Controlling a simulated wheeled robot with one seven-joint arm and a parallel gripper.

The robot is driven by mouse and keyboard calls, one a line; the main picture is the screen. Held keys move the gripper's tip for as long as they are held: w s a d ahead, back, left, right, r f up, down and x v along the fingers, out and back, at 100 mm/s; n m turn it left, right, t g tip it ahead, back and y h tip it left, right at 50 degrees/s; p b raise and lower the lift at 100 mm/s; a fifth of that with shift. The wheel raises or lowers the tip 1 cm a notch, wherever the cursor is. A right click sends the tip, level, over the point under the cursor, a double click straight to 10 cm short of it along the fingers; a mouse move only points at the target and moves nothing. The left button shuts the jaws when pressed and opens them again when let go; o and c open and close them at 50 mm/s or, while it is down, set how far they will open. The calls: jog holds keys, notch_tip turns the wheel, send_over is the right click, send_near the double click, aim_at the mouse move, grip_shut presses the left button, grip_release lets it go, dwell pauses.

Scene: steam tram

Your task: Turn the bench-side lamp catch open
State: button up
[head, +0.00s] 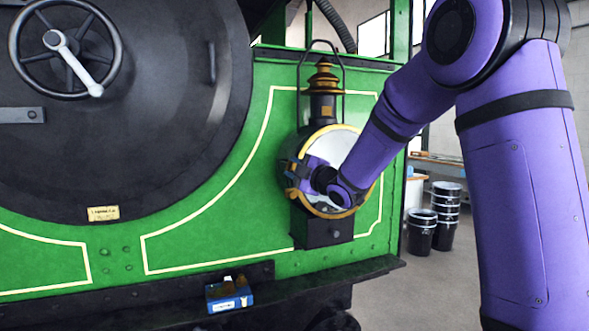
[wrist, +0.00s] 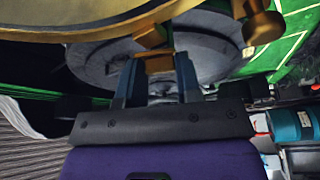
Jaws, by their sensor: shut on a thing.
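The lamp (head: 348,140) is mounted on the green front plate. It has a brass rim, a pale round face and a dark chimney with a brass cap. My gripper (head: 293,173) reaches across the lamp face to the left edge of the rim. In the wrist view, my gripper (wrist: 155,72) is shut on a small brass catch (wrist: 155,63), between its two grey-blue fingers. The lamp's brass rim (wrist: 85,25) shows close above it. The catch is mostly hidden in the head view, and its turn angle cannot be told.
A large dark round door with a handwheel (head: 68,55) stands left of the lamp. A blue box (head: 229,298) sits on the ledge below. Black buckets (head: 447,205) stand on the floor at right. A brass knob (wrist: 262,27) sticks out near my gripper.

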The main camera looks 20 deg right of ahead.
jog(key=shift+r+n+g, duration=0.2)
jog(key=shift+n+g, duration=0.15)
jog(key=shift+n, duration=0.75)
jog(key=shift+r+n+g, duration=0.2)
jog(key=shift+n+g, duration=0.15)
jog(key=shift+n, duration=0.75)
jog(key=o, duration=0.9)
jog(key=shift+f, duration=0.1)
jog(key=v, duration=1)
jog(key=shift+s+d, duration=0.2)
jog(key=shift+s, duration=0.2)
